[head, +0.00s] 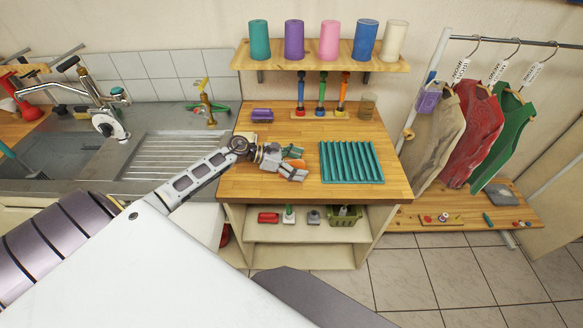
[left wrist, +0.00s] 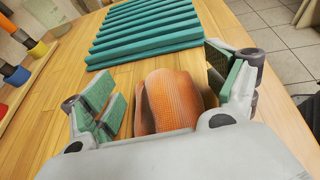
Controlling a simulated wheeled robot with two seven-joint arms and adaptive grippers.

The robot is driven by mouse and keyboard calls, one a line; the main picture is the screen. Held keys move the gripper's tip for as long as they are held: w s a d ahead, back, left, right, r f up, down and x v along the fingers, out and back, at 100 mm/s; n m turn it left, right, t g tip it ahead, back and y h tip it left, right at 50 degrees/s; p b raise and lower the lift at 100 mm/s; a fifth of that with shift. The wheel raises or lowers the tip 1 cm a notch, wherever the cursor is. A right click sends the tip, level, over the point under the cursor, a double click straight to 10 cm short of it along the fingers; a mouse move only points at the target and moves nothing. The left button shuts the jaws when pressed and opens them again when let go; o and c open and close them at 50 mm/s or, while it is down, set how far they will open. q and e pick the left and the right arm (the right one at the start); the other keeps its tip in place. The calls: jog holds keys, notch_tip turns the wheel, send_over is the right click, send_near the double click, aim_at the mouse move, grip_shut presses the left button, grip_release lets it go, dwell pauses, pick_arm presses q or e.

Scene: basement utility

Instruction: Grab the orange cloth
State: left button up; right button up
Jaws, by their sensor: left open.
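The orange cloth (left wrist: 172,95) lies on the wooden worktop, folded or rolled, with a ribbed orange surface. In the left wrist view it sits between the two green-padded fingers of my left gripper (left wrist: 168,92). Those fingers are spread apart, with a visible gap on each side of the cloth. In the head view my left gripper (head: 292,164) is low over the worktop and hides most of the cloth; only a little orange shows. My right gripper is not in view.
A teal ribbed rack (head: 351,162) lies right of the gripper on the worktop (head: 258,185). A purple item (head: 262,115) and colored tools (head: 321,95) stand behind. The metal sink (head: 160,160) is at left. Bare wood lies in front.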

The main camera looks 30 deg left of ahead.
pick_arm(q)
jog(key=c, duration=1.1)
jog(key=shift+r, duration=0.2)
